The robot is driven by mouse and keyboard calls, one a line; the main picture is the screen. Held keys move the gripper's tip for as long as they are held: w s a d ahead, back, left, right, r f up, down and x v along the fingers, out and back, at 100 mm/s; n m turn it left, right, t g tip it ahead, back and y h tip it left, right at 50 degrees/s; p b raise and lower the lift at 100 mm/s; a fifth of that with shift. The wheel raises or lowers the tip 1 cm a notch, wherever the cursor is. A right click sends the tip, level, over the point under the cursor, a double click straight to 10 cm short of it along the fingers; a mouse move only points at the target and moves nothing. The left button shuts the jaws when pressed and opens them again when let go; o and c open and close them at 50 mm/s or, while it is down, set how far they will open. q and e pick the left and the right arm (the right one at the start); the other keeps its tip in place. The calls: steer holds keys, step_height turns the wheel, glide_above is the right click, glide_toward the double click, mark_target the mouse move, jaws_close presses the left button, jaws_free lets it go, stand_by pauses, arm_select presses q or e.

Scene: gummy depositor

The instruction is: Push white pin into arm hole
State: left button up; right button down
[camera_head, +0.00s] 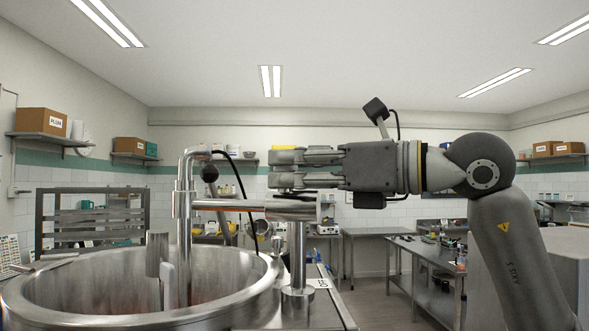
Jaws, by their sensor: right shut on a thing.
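My right gripper (274,169) reaches in from the right, level, with its fingers shut just above the end of the metal arm (240,204). That arm runs sideways from the upright pipe (184,230) over the kettle rim to a block (297,208) on top of a metal post (298,255). The white pin does not show clearly; the fingers hide what they hold. The arm hole is not visible from this side. I cannot tell whether the fingers touch the block. My left gripper is not in view.
A large open steel kettle (247,277) fills the lower left, with a stirrer post (157,254) in it. A steel rack (92,198) stands behind at left, and a work table (425,252) stands at right.

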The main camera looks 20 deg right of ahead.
steer(key=c, duration=1.1)
jaws_free()
steer(key=shift+o, duration=0.2)
steer(key=v, duration=1.2)
steer(key=shift+f, duration=0.1)
